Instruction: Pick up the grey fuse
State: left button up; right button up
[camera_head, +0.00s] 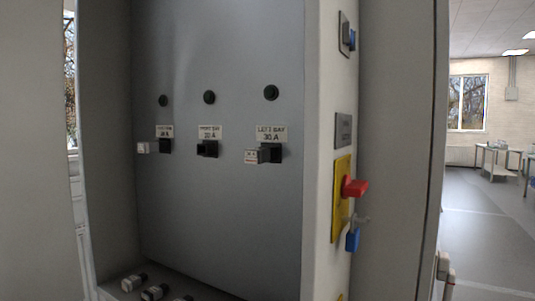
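Several small grey-and-black fuse-like pieces lie on the ledge at the bottom of the cabinet, among them a left one (132,282), a middle one (155,292) and a right one cut off by the frame's lower edge (182,298). A pale block (143,148) sits at the left holder (165,146). The middle holder (208,149) is black. I cannot tell which piece is the grey fuse. Neither gripper is in view.
The grey cabinet panel (220,220) has round black knobs (209,97) above the holders. A red switch handle (355,187) on a yellow plate and a blue part (353,239) stick out of the right post. Open floor (480,230) lies farther right.

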aim_at(129, 283)
jog(key=i+j+u, duration=0.15)
jog(key=u, duration=0.35)
jog(key=i+j, duration=0.2)
jog(key=j, duration=0.2)
jog(key=i, duration=0.45)
